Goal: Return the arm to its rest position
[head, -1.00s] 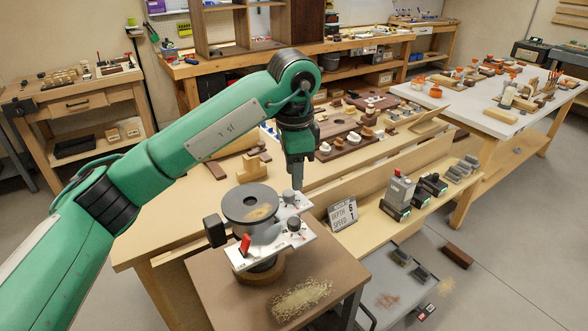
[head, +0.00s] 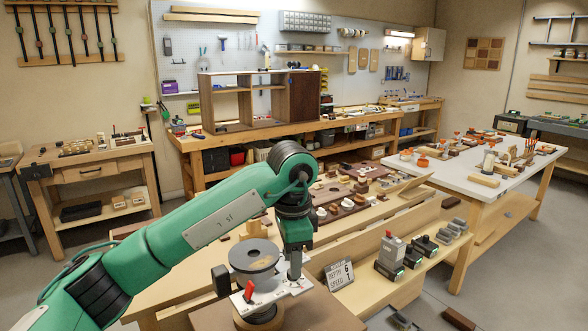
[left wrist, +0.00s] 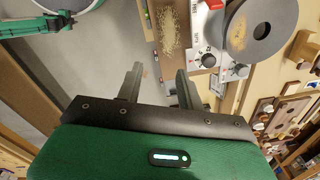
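My left arm, green with black joints, comes in from the left in the head view. Its gripper (head: 295,270) points down beside a grey round-topped machine (head: 253,254) with a red switch (head: 249,290). In the head view the fingers overlap the machine's white control panel (head: 268,294); I cannot tell whether they touch it. In the left wrist view the two fingers of this gripper (left wrist: 158,82) stand apart with nothing between them. The machine's grey disc (left wrist: 262,28) is at the upper right there. My right gripper is not in view.
A small sign (head: 339,275) and several grey devices (head: 390,255) stand right of the machine. A wooden bench with many small parts lies behind the gripper. A white table (head: 460,180) stands further right. Sawdust (left wrist: 168,30) lies on the machine's stand.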

